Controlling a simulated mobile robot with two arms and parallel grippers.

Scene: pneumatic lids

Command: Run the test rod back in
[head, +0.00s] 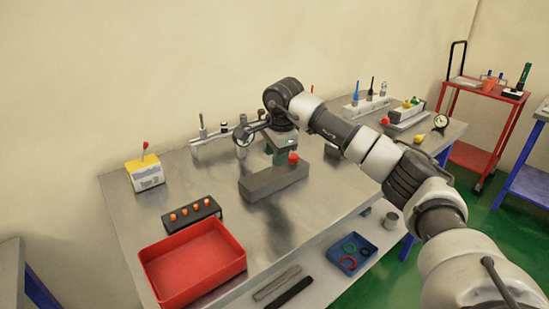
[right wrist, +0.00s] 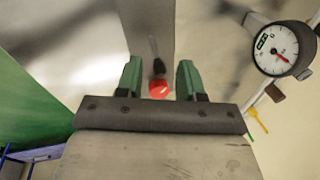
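A grey block (head: 272,184) lies on the bench, with a red ball knob (head: 293,158) above it. My right gripper (head: 281,155) hangs over this block, its green fingers close to the knob. In the right wrist view the red knob (right wrist: 158,88), on a dark stem, shows between the two spread fingers (right wrist: 159,80), with a gap on each side. The gripper is open and holds nothing. Behind it stands a silver bar-like fixture (head: 212,138) on posts; I cannot tell whether its bar is the test rod. My left gripper is out of view.
A red tray (head: 196,262), a dark block with orange knobs (head: 191,213) and a yellow-and-white box (head: 145,172) stand on the bench's left. A round gauge (right wrist: 277,48) is near the right gripper. A blue tray (head: 352,254) is on the lower shelf.

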